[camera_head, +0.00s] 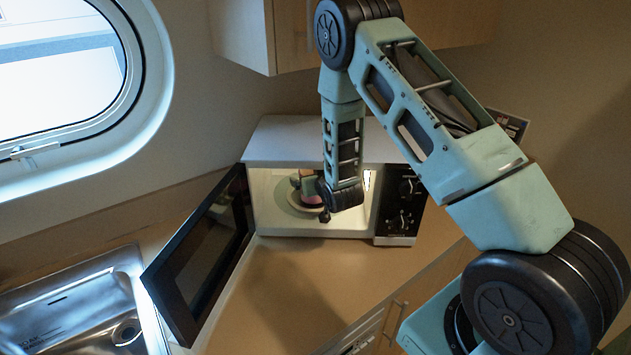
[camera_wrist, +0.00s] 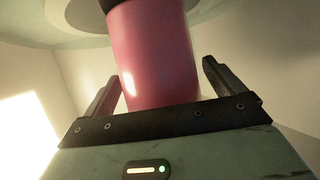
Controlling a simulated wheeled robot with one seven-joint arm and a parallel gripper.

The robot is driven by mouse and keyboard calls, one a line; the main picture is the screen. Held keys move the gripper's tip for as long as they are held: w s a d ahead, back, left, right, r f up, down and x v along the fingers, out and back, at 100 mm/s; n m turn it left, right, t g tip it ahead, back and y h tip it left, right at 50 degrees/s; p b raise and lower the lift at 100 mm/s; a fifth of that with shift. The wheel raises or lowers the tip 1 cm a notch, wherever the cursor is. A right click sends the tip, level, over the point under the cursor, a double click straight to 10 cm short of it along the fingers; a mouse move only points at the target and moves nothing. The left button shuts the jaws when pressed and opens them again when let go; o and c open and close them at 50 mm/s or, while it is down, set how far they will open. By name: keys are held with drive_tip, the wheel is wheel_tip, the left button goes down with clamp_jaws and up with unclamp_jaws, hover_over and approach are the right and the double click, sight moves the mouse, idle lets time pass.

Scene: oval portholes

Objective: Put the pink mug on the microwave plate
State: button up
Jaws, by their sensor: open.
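The pink mug (camera_wrist: 155,55) fills the middle of the wrist view, between the two spread fingers of my gripper (camera_wrist: 160,80). My gripper is open; a gap shows between the mug and the right finger, while the left finger lies close to it. The mug's dark end meets the round pale microwave plate (camera_wrist: 75,12) at the top of that view; exact contact is hard to tell. In the head view, the mug (camera_head: 308,188) is a small pink patch over the plate (camera_head: 291,201) inside the microwave, partly hidden by my arm.
The white microwave (camera_head: 285,140) stands on the wooden counter (camera_head: 285,290). Its dark door (camera_head: 205,255) is swung open to the left, near the steel sink (camera_head: 75,310). The cavity walls surround my gripper closely. A wall cabinet (camera_head: 275,35) hangs above.

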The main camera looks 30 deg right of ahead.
drive_tip(key=shift+r, duration=0.25)
drive_tip(key=shift+s+a+f+b, duration=0.1)
drive_tip(key=shift+s+f+b, duration=0.05)
drive_tip(key=shift+s+b, duration=0.2)
drive_tip(key=s+a+r+p, duration=0.1)
drive_tip(key=s+a+p, duration=0.2)
drive_tip(key=s, duration=1.1)
drive_tip(key=s+a+r+n+g+y, duration=0.2)
drive_tip(key=a+r+g+y, duration=0.15)
drive_tip(key=a, duration=0.65)
drive_tip(key=s+a+r+n+g+y, duration=0.2)
drive_tip(key=a+r+g, duration=0.15)
drive_tip(key=a, duration=0.65)
drive_tip(key=s+a+r+n+g, duration=0.1)
drive_tip(key=s+r+n+g, duration=0.1)
drive_tip(key=s, duration=0.5)
drive_tip(key=s+a+r+n+g+h, duration=0.1)
drive_tip(key=s+a+r+n+g, duration=0.1)
drive_tip(key=s+r, duration=0.3)
drive_tip(key=s+a+r+n+g, duration=0.2)
drive_tip(key=s+r, duration=0.1)
drive_tip(key=s, duration=0.6)
drive_tip(key=shift+a+r+n+h, duration=0.2)
drive_tip(key=shift+r+n+h, duration=0.1)
drive_tip(key=shift+r+h, duration=0.1)
